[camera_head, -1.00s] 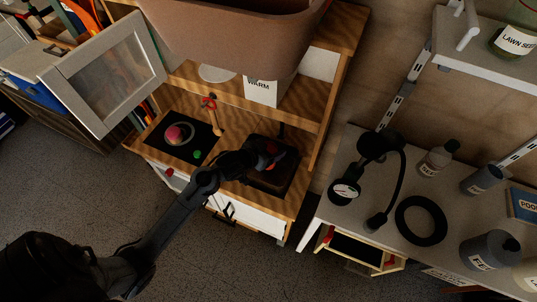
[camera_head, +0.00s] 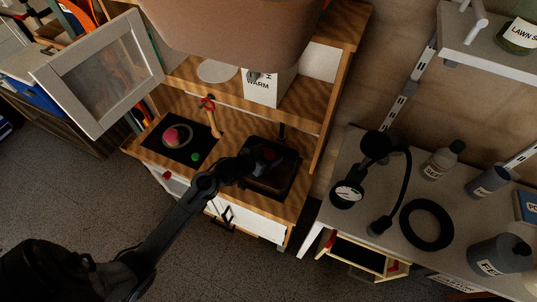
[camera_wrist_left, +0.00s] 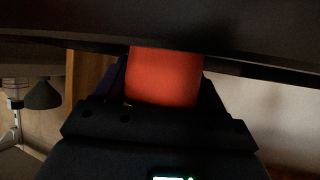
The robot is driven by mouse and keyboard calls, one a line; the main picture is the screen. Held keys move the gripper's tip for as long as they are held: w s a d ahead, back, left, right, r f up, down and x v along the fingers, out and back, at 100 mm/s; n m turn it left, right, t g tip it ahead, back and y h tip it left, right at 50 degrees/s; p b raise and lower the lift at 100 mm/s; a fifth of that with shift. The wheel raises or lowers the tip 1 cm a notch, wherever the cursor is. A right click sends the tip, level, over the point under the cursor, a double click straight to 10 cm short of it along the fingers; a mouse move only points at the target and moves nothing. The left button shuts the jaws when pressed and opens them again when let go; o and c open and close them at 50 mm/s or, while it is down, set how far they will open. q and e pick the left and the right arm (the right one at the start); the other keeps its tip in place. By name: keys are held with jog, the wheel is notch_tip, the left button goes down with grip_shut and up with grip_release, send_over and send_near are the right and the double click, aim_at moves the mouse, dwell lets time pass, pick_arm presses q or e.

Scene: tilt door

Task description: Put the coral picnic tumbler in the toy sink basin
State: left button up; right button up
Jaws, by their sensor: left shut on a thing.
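The coral picnic tumbler (camera_wrist_left: 165,77) is between the fingers of my left gripper in the left wrist view. In the head view my left gripper (camera_head: 262,157) is over the dark toy sink basin (camera_head: 272,188) in the wooden counter, and only a dim red patch of the tumbler (camera_head: 269,153) shows. The gripper is shut on the tumbler. I cannot tell how far the tumbler's lower end is from the basin floor. My right gripper is not in view.
A black cooktop (camera_head: 193,151) with a pink item (camera_head: 171,135) lies left of the sink. A framed door (camera_head: 100,75) stands open at the left. A shelf holds a white box (camera_head: 268,88). A large brown bin (camera_head: 235,30) hangs over the top. A grey bench (camera_head: 400,180) stands right.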

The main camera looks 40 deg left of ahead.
pick_arm(q)
jog(key=shift+f, duration=0.1)
jog(key=o, duration=1)
jog(key=shift+o, duration=0.2)
jog(key=shift+r, duration=0.2)
jog(key=d+p+v, duration=0.1)
jog(key=p+v, duration=0.3)
jog(key=v, duration=0.7)
jog(key=s+d+g, duration=0.4)
jog(key=s+d, duration=0.1)
jog(key=s, duration=0.4)
jog(key=s+d+r+m+g, duration=0.1)
jog(key=s+d+g, duration=0.3)
jog(key=s, duration=0.5)
jog(key=shift+s+d+r+g+y, duration=0.15)
jog(key=shift+s+d+g+y, duration=0.2)
jog(key=shift+d, duration=0.85)
